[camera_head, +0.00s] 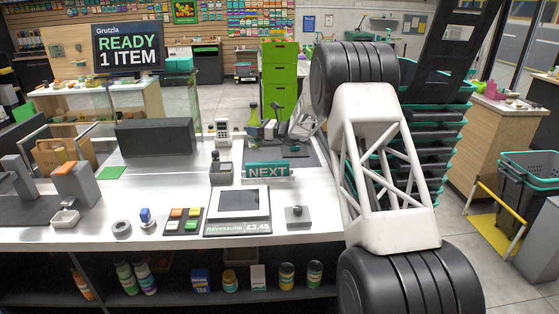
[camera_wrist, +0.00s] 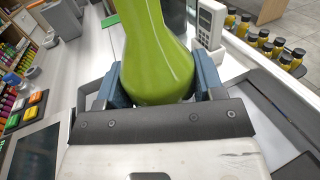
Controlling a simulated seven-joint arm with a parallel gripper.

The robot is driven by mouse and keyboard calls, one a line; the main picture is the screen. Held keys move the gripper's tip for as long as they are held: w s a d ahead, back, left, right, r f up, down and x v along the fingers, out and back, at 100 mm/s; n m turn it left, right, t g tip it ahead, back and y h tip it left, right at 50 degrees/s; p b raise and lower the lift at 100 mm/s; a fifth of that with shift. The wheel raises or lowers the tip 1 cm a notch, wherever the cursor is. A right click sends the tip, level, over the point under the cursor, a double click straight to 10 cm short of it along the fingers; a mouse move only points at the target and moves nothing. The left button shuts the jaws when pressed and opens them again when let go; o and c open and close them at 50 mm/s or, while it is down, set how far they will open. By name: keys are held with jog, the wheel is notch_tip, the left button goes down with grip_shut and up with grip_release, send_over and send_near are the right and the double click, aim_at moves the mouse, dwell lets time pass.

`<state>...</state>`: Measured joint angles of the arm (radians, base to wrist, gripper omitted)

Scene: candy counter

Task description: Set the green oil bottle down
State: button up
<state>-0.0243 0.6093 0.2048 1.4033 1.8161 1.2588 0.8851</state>
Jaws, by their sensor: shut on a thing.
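The green oil bottle (camera_wrist: 158,40) fills the upper middle of the wrist view, between the blue-grey fingers of my gripper (camera_wrist: 160,82), which is shut on it. In the head view the bottle (camera_head: 253,114) shows small and upright near the far edge of the counter, with my gripper (camera_head: 270,128) just to its right. The bottle's base is hard to make out, so I cannot tell whether it touches the surface.
A card terminal (camera_head: 222,131) stands left of the bottle. In front are a NEXT sign (camera_head: 267,170) and a tablet screen (camera_head: 243,203).

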aim_at(257, 141)
jog(key=shift+w+d+f+t, duration=0.15)
jog(key=shift+w+d+f, duration=0.1)
jog(key=shift+w, duration=0.2)
jog(key=shift+w+d+f+t, duration=0.1)
jog(key=shift+w+d+t, duration=0.1)
jog(key=shift+w, duration=0.2)
jog(key=shift+f, duration=0.1)
jog(key=shift+f, duration=3.05)
jog(key=shift+f, duration=0.1)
jog(key=shift+f, duration=1.8)
jog(key=shift+f, duration=0.15)
jog(key=o, duration=1.2)
